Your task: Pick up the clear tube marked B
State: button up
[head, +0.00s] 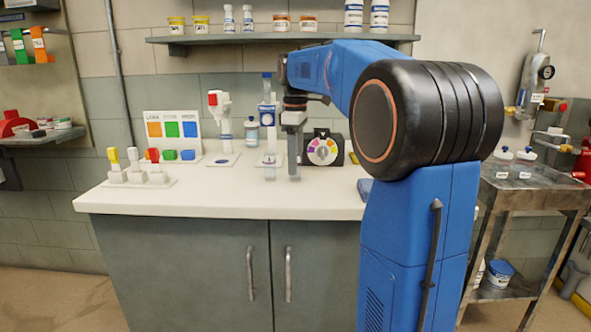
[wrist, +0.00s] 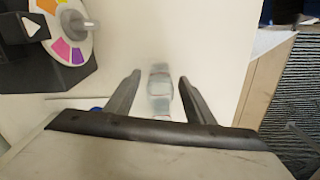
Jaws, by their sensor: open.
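A clear tube (head: 270,172) stands on the white counter, near its front, in front of a stand with a blue top. In the wrist view a clear tube (wrist: 160,88) shows between my finger tips; I cannot read a letter on it. My gripper (head: 294,172) points down just right of the tube in the head view. In the wrist view my gripper (wrist: 160,77) is open, with one finger on each side of the tube. I see no contact between the fingers and the tube.
A colour dial (head: 322,150) stands right of my gripper, and it shows at upper left in the wrist view (wrist: 66,30). The blue-topped stand (head: 267,115) is close behind the tube. The counter's front (head: 220,205) is clear.

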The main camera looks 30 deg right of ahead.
jog(key=shift+f, duration=0.15)
jog(key=c, duration=1.2)
jog(key=shift+o, duration=0.2)
